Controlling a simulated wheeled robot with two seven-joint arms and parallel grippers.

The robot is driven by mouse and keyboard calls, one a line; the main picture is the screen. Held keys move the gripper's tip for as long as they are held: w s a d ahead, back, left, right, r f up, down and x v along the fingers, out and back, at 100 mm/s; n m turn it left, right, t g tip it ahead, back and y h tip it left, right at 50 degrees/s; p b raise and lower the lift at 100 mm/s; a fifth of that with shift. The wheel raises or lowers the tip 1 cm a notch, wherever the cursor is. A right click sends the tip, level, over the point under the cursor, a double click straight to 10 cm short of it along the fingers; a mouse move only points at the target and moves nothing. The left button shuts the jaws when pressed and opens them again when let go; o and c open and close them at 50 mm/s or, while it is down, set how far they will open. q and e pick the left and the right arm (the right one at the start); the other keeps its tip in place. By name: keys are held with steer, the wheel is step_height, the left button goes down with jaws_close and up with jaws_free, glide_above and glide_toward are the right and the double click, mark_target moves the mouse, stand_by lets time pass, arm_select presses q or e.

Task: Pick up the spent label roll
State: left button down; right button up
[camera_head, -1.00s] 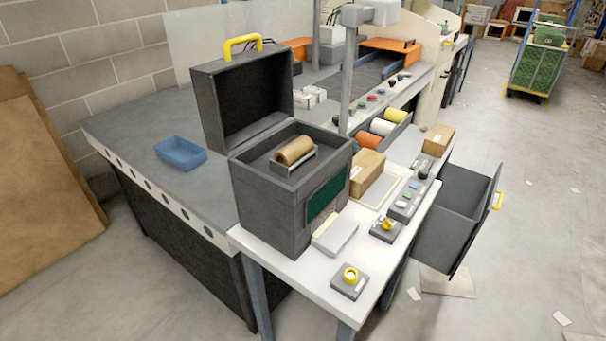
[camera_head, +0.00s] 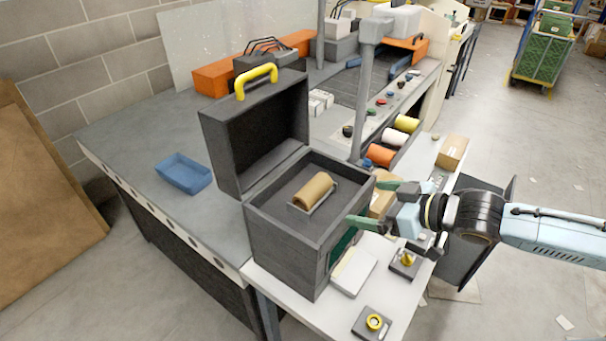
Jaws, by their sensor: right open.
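The spent label roll, a brown cylinder (camera_head: 313,191), lies in a small grey holder inside the open dark grey label printer box (camera_head: 287,260). The box's lid (camera_head: 254,125), with a yellow handle, stands tilted up and back. My right gripper (camera_head: 367,204) comes in from the right and is open, its green-tipped fingers pointing left at the box's right edge. It is apart from the roll, to the roll's right, with nothing between its fingers. My left gripper is not in view.
A blue tray (camera_head: 182,174) sits on the grey bench at left. A white pad (camera_head: 353,271) and a button unit (camera_head: 373,323) are on the white table.

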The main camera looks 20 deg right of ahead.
steer(key=r, duration=0.2)
steer(key=b, duration=0.1)
glide_toward(315, 185)
steer(key=shift+w+f+y, duration=0.4)
steer(key=shift+w, duration=0.2)
steer(key=shift+x, duration=0.85)
steer(key=shift+n, duration=0.3)
steer(key=shift+p+x, duration=0.35)
steer(key=shift+x, duration=2.85)
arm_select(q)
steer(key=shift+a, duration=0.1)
arm_select(e)
steer(key=shift+s+a, duration=0.1)
steer(key=c, duration=0.7)
